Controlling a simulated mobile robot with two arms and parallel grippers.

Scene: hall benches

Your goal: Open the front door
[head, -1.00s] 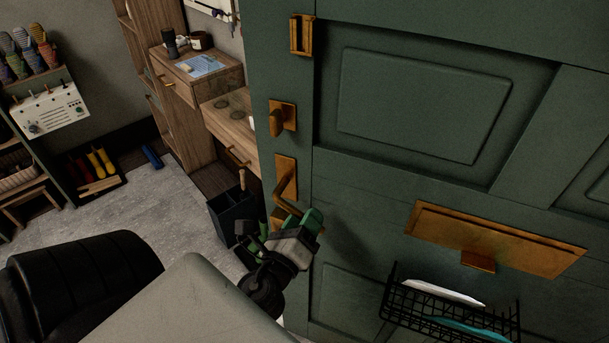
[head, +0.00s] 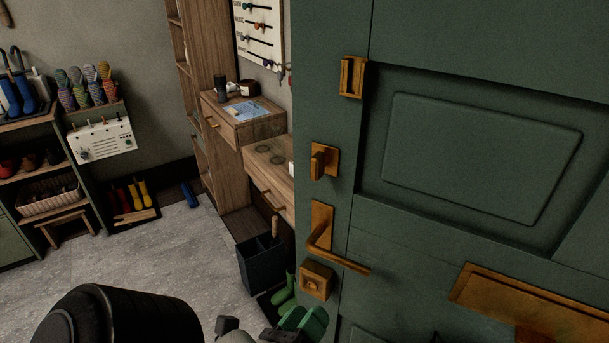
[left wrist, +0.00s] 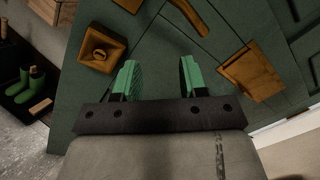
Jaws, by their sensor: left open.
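The green front door (head: 480,160) fills the right of the head view. Its left edge overlaps the wooden furniture behind it. A brass lever handle (head: 335,252) sits near that edge, with a turn-knob plate (head: 323,160) above and a square brass lock (head: 316,281) below. My left gripper (head: 300,322) is at the bottom of the head view, below the lock and partly cut off. In the left wrist view, its green fingers (left wrist: 158,66) are apart with nothing between them, facing the door. The lever (left wrist: 190,14) and lock (left wrist: 101,48) lie beyond them. My right gripper is not seen.
A brass letter plate (head: 520,300) is on the door at lower right. A dark bin (head: 261,265) and green boots (head: 284,290) stand left of the door's edge. Wooden drawers (head: 240,130) and boot shelves (head: 40,160) stand further back. Grey floor (head: 130,255) at left is clear.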

